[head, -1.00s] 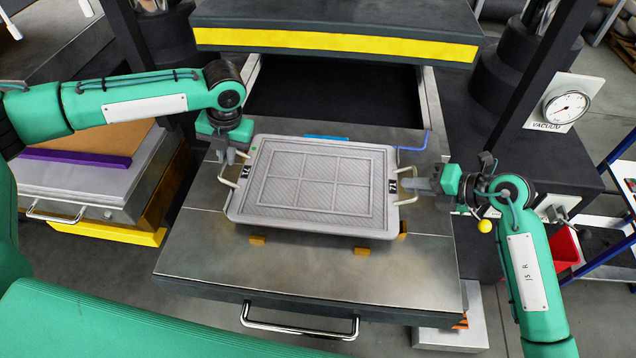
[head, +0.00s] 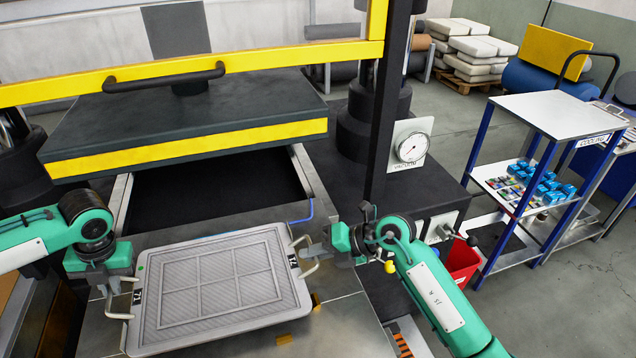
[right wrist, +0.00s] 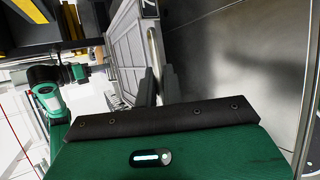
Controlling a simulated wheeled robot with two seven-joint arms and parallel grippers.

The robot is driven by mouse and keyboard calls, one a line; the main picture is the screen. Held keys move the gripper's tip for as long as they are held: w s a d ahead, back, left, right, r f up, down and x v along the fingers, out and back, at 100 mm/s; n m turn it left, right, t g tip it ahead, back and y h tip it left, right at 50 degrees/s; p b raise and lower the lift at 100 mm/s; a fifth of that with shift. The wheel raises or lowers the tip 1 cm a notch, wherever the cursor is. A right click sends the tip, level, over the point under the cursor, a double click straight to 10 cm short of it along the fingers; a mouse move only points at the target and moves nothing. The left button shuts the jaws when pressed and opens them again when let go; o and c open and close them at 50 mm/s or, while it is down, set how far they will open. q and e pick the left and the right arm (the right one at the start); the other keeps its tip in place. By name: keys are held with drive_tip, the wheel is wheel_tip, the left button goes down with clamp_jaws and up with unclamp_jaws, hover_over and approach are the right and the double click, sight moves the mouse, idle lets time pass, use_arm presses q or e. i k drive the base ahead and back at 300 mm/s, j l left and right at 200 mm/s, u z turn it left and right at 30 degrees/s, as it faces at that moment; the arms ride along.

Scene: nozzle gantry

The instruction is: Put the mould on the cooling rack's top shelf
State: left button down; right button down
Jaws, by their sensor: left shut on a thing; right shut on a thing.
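The mould (head: 225,285) is a flat grey tray with a ribbed, windowed face and a wire handle at each end. It lies level over the press's steel plate; I cannot tell whether it touches the blocks below. My left gripper (head: 117,287) is shut on its left handle. My right gripper (head: 316,252) is shut on its right handle; the right wrist view shows the fingers (right wrist: 158,86) closed around that handle. The blue-framed rack at the right, apparently the cooling rack, has a bare white top shelf (head: 558,114). Its lower shelf (head: 492,182) holds small blue and coloured items.
The press's black upper platen (head: 190,112) with yellow edge stands behind the mould. A dark post and vacuum gauge (head: 411,147) stand between mould and rack. A red bin (head: 462,262) is beside the rack's foot. Orange blocks (head: 317,301) show by the mould.

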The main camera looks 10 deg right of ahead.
sight(558, 110)
drive_tip(key=k+l, duration=0.1)
drive_tip(key=l, duration=0.35)
drive_tip(key=k+l, duration=0.1)
drive_tip(key=l, duration=0.3)
drive_tip(key=k+l, duration=0.1)
drive_tip(key=l, duration=0.35)
drive_tip(key=k+l, duration=0.1)
drive_tip(key=l, duration=3.85)
drive_tip(key=i+l, duration=0.1)
drive_tip(key=l, duration=0.3)
drive_tip(key=i+l, duration=0.1)
drive_tip(key=l, duration=0.7)
drive_tip(key=i+l, duration=0.15)
drive_tip(key=l, duration=0.2)
drive_tip(key=i+l, duration=0.15)
drive_tip(key=l, duration=0.2)
drive_tip(key=i+l, duration=0.1)
drive_tip(key=l, duration=0.2)
drive_tip(key=i, duration=0.7)
